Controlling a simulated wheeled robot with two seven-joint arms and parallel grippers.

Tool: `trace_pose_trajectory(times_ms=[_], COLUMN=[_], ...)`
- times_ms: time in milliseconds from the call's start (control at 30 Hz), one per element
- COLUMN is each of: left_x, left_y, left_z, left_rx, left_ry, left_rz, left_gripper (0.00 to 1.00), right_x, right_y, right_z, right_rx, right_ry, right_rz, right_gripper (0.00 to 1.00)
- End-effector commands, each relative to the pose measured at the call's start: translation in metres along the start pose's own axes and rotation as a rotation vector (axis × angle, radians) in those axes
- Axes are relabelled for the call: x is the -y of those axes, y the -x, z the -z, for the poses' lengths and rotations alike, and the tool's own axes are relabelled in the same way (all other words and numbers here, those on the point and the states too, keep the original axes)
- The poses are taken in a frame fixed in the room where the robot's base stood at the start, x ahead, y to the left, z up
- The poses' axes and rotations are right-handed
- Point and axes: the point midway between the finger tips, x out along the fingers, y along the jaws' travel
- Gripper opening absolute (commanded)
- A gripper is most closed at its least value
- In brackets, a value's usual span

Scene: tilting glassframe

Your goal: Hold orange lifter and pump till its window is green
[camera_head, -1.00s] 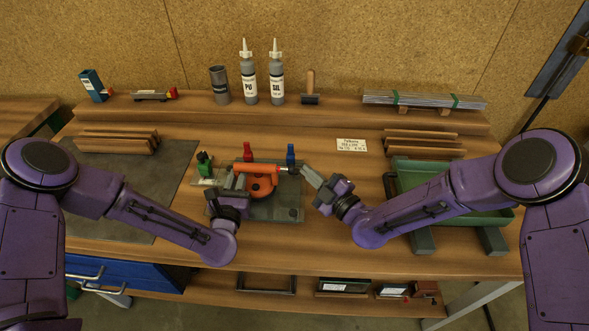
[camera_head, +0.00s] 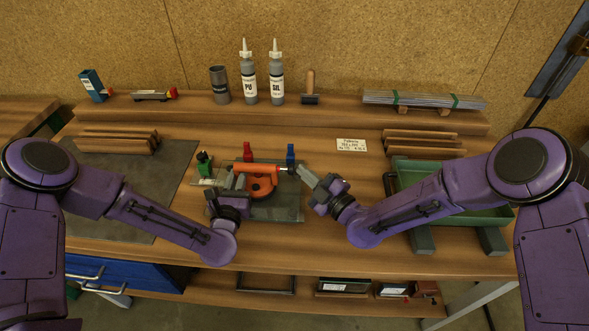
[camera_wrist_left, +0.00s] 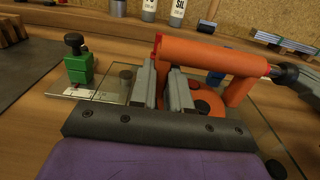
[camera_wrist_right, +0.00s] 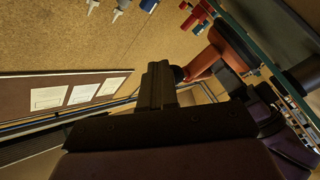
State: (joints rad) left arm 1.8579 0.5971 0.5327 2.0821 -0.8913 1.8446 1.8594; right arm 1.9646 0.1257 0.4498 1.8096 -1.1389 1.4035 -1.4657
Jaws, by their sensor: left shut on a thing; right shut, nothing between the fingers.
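The orange lifter (camera_head: 262,185) stands on a glass pane (camera_head: 285,208) in the middle of the bench. It has an arched handle and a round base. My left gripper (camera_wrist_left: 164,72) is shut on the lifter at its left part, with orange showing between the fingers. My right gripper (camera_head: 301,171) is shut and empty, its fingertips at the lifter's right end. In the right wrist view, a dark round knob (camera_wrist_right: 180,73) at the orange lifter's end is beside the shut fingers; whether they touch, I cannot tell. No green window can be made out.
A green clamp (camera_wrist_left: 78,62) sits at the pane's left corner. A red clamp (camera_head: 248,151) and a blue clamp (camera_head: 290,153) stand behind the lifter. A green tray (camera_head: 415,180) lies to the right. Bottles (camera_head: 249,85) stand on the back shelf.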

Motion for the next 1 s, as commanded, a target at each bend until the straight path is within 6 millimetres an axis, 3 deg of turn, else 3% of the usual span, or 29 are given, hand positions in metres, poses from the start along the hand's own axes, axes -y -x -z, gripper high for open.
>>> trace_pose_trajectory(times_ms=[1000], left_x=[0.0011], left_y=[0.0003], left_z=[0.0001], left_rx=[0.0], left_ry=[-0.001], left_rz=[0.003], left_gripper=[0.0], right_x=[0.0069], right_y=[-0.0092], right_z=[0.0078], right_rx=[-0.004], right_ry=[0.0], right_rz=[0.001], right_gripper=[0.0])
